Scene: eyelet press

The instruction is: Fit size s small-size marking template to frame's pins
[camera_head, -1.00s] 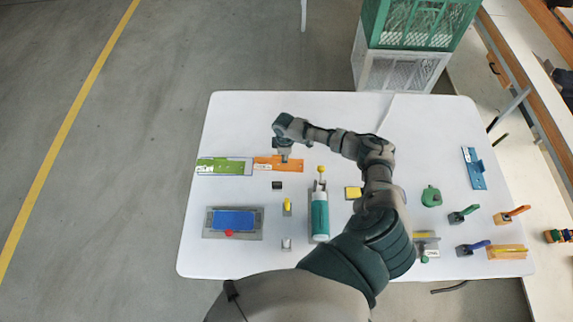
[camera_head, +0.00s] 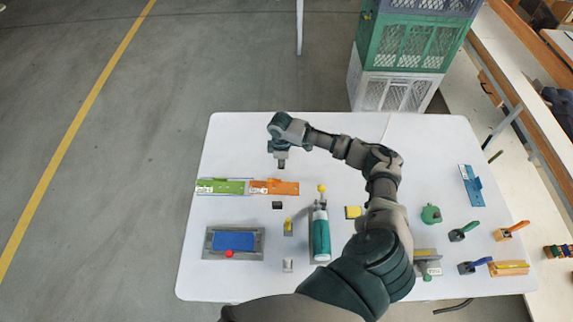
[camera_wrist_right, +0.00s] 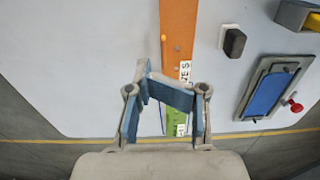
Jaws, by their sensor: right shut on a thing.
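An orange template (camera_head: 276,187) lies on the white table, its left end meeting a green piece (camera_head: 220,187) with a grey edge. In the right wrist view the orange template (camera_wrist_right: 178,35) bears a white label reading roughly "SIZE S", and the green piece (camera_wrist_right: 176,130) shows below it. My right gripper (camera_head: 281,165) is beyond the orange template's far edge, with white table showing between them in the head view. Its blue-padded fingers (camera_wrist_right: 148,72) come together beside the orange template. What they hold is too hidden to make out. My left gripper is not in view.
A black block (camera_head: 278,205) lies just in front of the orange template. A grey base with a blue plate (camera_head: 233,240) and a green-and-white press (camera_head: 320,235) stand nearer. A blue template (camera_head: 472,185) and several tools are at right. The table's far left is clear.

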